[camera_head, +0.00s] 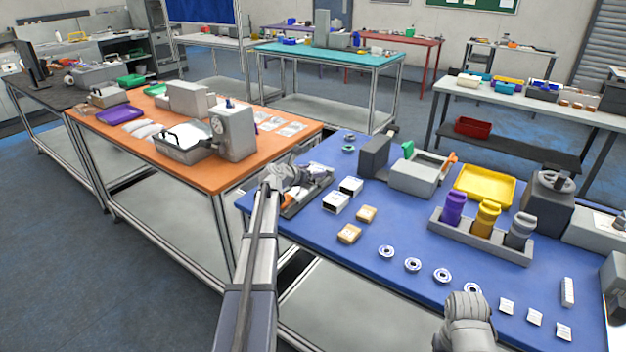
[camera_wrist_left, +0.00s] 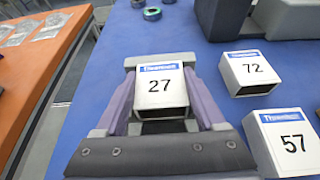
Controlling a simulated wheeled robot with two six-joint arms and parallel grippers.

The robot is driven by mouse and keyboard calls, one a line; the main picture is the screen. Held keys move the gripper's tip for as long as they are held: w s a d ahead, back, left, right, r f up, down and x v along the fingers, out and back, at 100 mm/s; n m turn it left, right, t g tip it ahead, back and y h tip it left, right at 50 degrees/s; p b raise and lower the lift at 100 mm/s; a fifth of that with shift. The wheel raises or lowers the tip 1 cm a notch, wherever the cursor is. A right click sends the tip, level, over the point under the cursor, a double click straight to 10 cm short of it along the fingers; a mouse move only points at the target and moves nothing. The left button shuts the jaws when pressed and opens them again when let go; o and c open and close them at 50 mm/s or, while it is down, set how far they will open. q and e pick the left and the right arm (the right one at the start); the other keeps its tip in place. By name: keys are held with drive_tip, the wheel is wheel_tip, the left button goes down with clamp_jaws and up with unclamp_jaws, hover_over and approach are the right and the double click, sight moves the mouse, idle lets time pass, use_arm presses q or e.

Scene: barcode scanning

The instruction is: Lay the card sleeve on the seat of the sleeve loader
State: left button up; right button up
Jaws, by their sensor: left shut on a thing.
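My left gripper (camera_head: 305,185) is above the left part of the blue table. In the left wrist view its two fingers (camera_wrist_left: 160,66) are shut on a white card sleeve (camera_wrist_left: 160,84) marked 27, with its open end facing the camera. In the head view that sleeve is hard to make out. A grey machine with an orange lever (camera_head: 420,174) stands at the table's back; a dark block (camera_head: 374,157) is beside it. I cannot tell for sure which part is the loader seat. The right gripper's fingers are not visible; only a grey link of that arm shows.
Sleeves marked 72 (camera_wrist_left: 252,70) and 57 (camera_wrist_left: 290,142) lie right of the gripper. Tan boxes (camera_head: 349,233), several ring-shaped parts (camera_head: 412,265), a yellow tray (camera_head: 484,186) and a rack (camera_head: 480,240) with coloured holders occupy the table. An orange table (camera_head: 190,160) stands left.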

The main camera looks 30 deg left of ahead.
use_arm(q)
drive_tip(key=shift+f, duration=0.3)
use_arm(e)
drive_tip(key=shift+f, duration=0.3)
use_arm(q)
drive_tip(key=shift+f, duration=0.15)
drive_tip(key=o, duration=1.3)
drive_tip(key=shift+r, duration=0.3)
drive_tip(key=p+v, duration=0.4)
drive_tip(key=v, duration=0.6)
drive_tip(key=shift+s+r, duration=0.1)
drive_tip(key=shift+s, duration=0.3)
drive_tip(key=shift+s+r+p, duration=0.1)
drive_tip(key=shift+s+p, duration=0.3)
drive_tip(key=shift+s, duration=0.15)
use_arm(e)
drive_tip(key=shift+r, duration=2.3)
